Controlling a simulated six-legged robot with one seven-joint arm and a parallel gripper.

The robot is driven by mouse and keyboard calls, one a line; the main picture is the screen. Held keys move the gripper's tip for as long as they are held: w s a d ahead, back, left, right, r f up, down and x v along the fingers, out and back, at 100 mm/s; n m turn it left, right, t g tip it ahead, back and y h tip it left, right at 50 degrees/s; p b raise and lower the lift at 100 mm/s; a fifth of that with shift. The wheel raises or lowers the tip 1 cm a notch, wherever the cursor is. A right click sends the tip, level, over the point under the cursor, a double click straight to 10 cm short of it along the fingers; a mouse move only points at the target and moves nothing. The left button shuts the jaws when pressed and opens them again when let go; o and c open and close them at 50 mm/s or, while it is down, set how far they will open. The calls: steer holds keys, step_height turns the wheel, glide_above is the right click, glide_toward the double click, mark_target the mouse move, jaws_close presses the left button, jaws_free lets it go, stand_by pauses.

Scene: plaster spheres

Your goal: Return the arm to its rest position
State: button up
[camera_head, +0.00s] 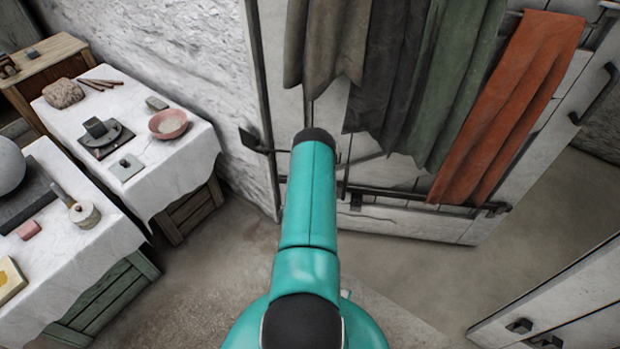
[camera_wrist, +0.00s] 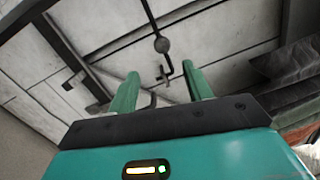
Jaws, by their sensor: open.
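My arm (camera_head: 309,200) is teal with dark caps and extends up the middle of the head view, in front of a pale door with cloths hanging on it. My gripper (camera_wrist: 162,92) shows in the wrist view with two green fingers standing apart and nothing between them. The gripper itself does not show in the head view.
Two white-covered tables (camera_head: 185,150) (camera_head: 100,240) stand at the left, with a pink bowl (camera_head: 168,124), a grey sphere (camera_head: 8,165) and small items. Grey, green and rust cloths (camera_head: 510,100) hang from the door. Bare floor (camera_head: 225,265) lies between the tables and my arm.

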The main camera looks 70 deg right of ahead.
steer(key=shift+s+a, duration=0.2)
steer(key=shift+a, duration=0.45)
